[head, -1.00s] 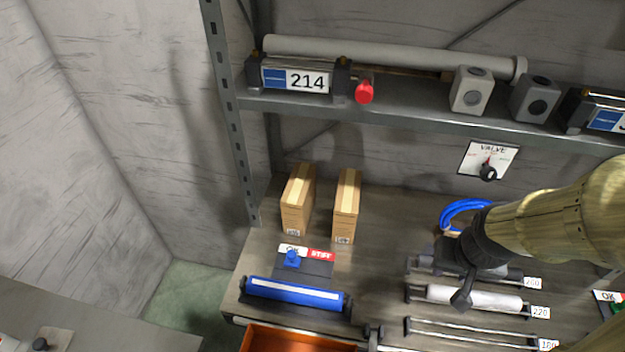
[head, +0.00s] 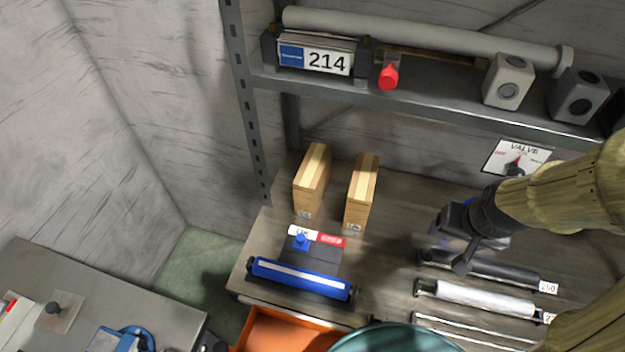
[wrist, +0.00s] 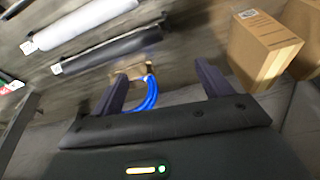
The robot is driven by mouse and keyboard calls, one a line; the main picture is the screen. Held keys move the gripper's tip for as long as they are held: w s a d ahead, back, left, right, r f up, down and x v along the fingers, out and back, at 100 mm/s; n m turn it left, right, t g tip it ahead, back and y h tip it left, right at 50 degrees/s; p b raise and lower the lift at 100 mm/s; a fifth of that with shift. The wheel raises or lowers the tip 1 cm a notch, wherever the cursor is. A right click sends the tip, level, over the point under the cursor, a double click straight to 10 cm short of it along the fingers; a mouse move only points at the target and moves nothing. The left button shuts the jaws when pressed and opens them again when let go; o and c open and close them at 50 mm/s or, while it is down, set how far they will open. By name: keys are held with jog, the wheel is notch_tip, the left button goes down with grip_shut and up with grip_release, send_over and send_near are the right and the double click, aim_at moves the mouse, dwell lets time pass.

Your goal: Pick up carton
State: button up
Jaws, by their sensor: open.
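Two tall brown cartons with pale tape stand side by side at the back left of the bench. In the head view these are the left carton (head: 311,182) and the right carton (head: 361,192), with a small gap between them. In the wrist view one carton (wrist: 262,50) fills the upper right, with part of the other carton (wrist: 308,35) at the edge. My gripper (wrist: 160,84) is open, with nothing between its fingers.
A blue roller (head: 300,279) and a panel with a blue knob (head: 301,243) lie in front of the cartons. A grey shelf (head: 430,105) runs above the bench. An orange bin (head: 275,332) is below the front edge.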

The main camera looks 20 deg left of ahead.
aim_at(310, 184)
jog(key=w+a+t+p, duration=0.1)
jog(key=w+a+t, duration=0.1)
jog(key=a, duration=0.4)
jog(key=w+a+f+t+p, duration=0.1)
jog(key=w+a+t, duration=0.1)
jog(key=w+a, duration=0.2)
jog(key=w+a+f+t+y, duration=0.1)
jog(key=w+a, duration=0.3)
jog(key=a, duration=0.6)
jog(key=shift+w+a+t+p, duration=0.1)
jog(key=shift+a+t+p, duration=0.05)
jog(key=shift+t+p, duration=0.25)
jog(key=s+a+r+t, duration=0.1)
jog(key=s+a+t, duration=0.7)
jog(key=a, duration=0.6)
jog(key=shift+s+n+t+p, duration=0.3)
jog(key=shift+s+n, duration=0.1)
jog(key=shift+s, duration=0.05)
